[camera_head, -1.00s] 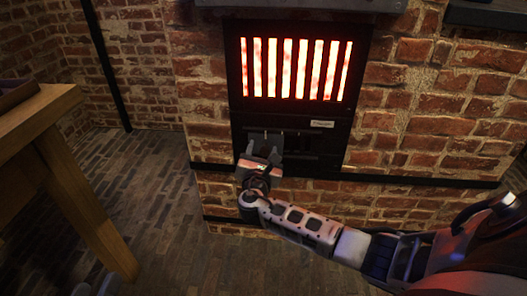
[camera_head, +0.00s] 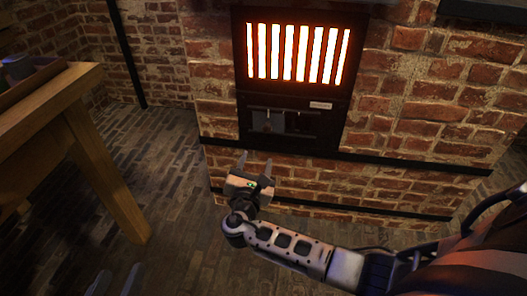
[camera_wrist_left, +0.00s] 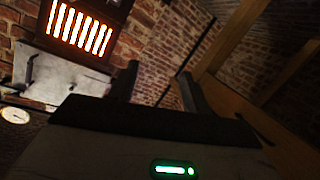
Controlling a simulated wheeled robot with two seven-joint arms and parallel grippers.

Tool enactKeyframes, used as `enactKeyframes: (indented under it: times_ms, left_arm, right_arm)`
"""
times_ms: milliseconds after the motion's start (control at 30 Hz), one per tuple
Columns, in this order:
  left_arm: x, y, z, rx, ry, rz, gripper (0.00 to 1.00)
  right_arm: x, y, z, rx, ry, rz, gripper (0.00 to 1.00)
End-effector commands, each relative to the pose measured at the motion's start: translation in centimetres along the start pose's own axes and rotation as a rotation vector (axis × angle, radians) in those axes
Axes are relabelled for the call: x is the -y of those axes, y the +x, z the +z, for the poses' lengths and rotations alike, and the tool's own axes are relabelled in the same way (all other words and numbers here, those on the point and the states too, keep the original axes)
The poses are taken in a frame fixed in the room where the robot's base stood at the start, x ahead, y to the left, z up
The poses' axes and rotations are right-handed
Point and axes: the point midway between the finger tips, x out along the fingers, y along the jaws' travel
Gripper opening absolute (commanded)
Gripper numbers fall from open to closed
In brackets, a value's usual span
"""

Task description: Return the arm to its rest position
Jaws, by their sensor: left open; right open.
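My right gripper (camera_head: 254,167) is in the middle of the head view, on the arm that comes in from the right. Its two fingers are apart with nothing between them, and they point up at the brick furnace, below and apart from its slot panel (camera_head: 292,138). My left gripper (camera_head: 117,280) shows only as grey fingertips at the bottom left edge. In the left wrist view its two dark fingers (camera_wrist_left: 160,85) are spread and nothing is held between them.
The furnace grille (camera_head: 297,52) glows orange above the recessed slots, where a small dim item shows. A wooden table (camera_head: 50,103) with a dark tray (camera_head: 40,76) stands at the left. Brick floor (camera_head: 170,200) lies open between table and furnace. A round gauge (camera_wrist_left: 15,115) shows in the wrist view.

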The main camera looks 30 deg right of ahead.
Motion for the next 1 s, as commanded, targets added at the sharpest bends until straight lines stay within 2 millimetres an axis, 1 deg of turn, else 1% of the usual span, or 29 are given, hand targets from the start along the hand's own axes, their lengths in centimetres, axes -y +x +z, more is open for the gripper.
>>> enactKeyframes:
  times_ms: [100,200,667,767,833,867,1000]
  left_arm:
    - [0.1,0.0,0.0,0.005,0.011,-0.005,0.48]
    - [0.1,0.0,0.0,0.005,0.012,-0.006,0.48]
    - [0.1,0.0,-0.1,0.002,0.002,-0.007,0.48]
    - [0.1,-0.1,-0.3,0.019,0.002,-0.017,0.48]
    - [0.3,-0.1,-0.4,0.058,0.008,-0.035,0.48]
    - [0.4,-0.1,-0.3,0.074,0.012,-0.043,0.48]
    - [1.3,-0.4,0.3,0.173,0.031,-0.089,0.48]
  right_arm:
    - [-0.2,-0.6,-0.1,0.0,-0.001,-0.001,0.5]
    - [-0.3,-0.8,-0.1,0.0,0.0,-0.002,0.5]
    - [-0.3,-0.8,-0.1,0.0,0.0,-0.001,0.5]
    - [-0.5,-0.8,0.8,0.001,0.0,-0.001,0.5]
    - [-0.9,-0.8,2.3,0.001,0.0,-0.001,0.5]
    - [-1.0,-0.8,2.7,0.001,0.0,-0.001,0.5]
    - [-1.8,-0.8,5.5,0.001,0.0,-0.001,0.5]
